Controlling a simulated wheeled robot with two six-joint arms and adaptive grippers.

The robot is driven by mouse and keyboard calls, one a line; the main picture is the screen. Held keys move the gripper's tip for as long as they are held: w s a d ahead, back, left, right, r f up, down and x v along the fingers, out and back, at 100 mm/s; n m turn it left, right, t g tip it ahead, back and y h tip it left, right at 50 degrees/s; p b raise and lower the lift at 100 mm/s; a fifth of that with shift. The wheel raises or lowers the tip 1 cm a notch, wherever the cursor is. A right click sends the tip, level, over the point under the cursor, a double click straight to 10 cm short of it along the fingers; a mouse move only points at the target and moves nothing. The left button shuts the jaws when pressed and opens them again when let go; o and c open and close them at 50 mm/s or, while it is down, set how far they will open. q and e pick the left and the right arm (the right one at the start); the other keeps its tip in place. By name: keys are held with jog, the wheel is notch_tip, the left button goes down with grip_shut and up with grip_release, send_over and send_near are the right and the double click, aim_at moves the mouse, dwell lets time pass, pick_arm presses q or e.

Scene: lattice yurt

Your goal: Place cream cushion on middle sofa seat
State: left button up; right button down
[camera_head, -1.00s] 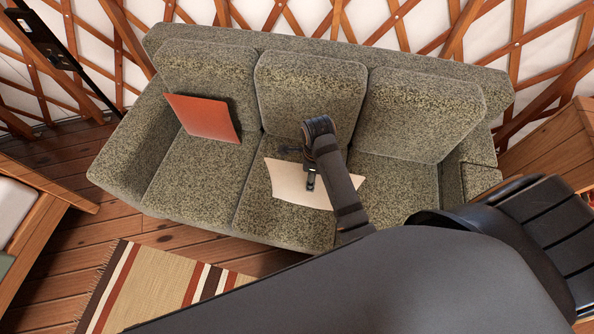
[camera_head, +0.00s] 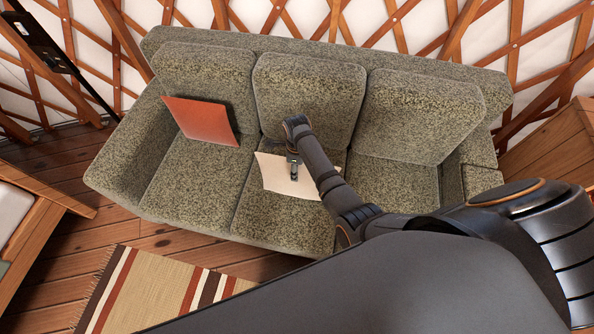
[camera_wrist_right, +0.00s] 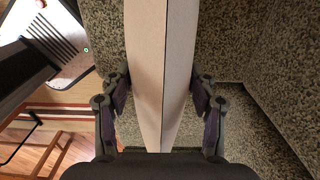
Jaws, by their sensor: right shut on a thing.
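The cream cushion (camera_head: 275,172) is over the middle seat of the green-grey sofa (camera_head: 305,225) in the head view. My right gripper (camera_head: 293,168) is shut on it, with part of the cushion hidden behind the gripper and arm. In the right wrist view the cream cushion (camera_wrist_right: 162,75) shows edge-on between the two fingers of my right gripper (camera_wrist_right: 160,95), which press on both its sides. I cannot tell whether the cushion touches the seat. My left gripper is not in view.
A rust-orange cushion (camera_head: 200,120) leans on the left seat's backrest. The right seat (camera_head: 395,185) is bare. A striped rug (camera_head: 150,290) lies on the wooden floor in front. Wooden furniture (camera_head: 40,215) stands at the left, and a lattice wall runs behind the sofa.

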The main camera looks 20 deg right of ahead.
jog(key=shift+f, duration=1.1)
jog(key=shift+c, duration=2)
grip_release()
notch_tip(320, 180, up, 12)
jog(key=shift+r+p, duration=0.15)
jog(key=shift+p, duration=0.35)
